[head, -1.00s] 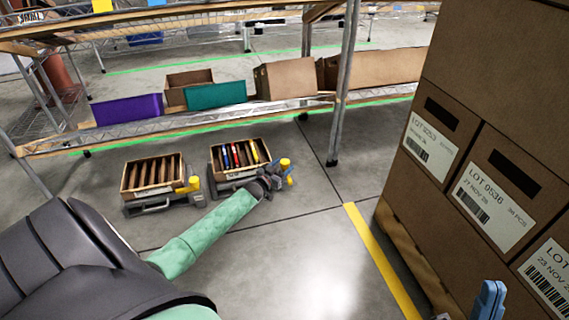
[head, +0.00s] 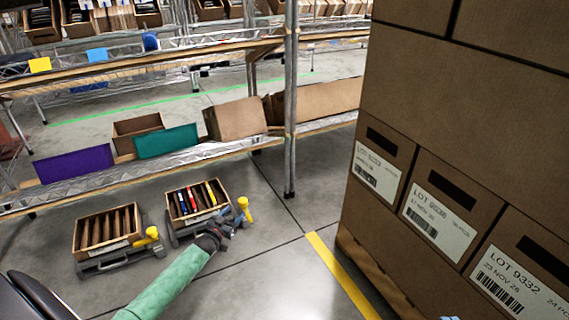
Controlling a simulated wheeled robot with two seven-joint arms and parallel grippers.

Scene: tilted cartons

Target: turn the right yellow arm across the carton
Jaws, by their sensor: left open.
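Two open cartons sit tilted on low grey stands on the floor. The right carton (head: 178,214) holds several thin items in red, blue, yellow and dark colours. The right yellow arm (head: 243,206) stands up at the right side of its stand. My left gripper (head: 229,225) is open, close beside the lower part of that yellow arm; whether they touch is hard to tell. The left carton (head: 84,245) holds several brown upright pieces, and the left yellow arm (head: 152,233) is at its right side. My right gripper cannot be made out.
A wire shelf rack (head: 291,130) stands behind the cartons, with purple (head: 75,164) and teal (head: 168,141) bins on its lower shelf. A tall stack of labelled boxes (head: 440,130) fills the right. A yellow floor line (head: 338,275) crosses clear floor between.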

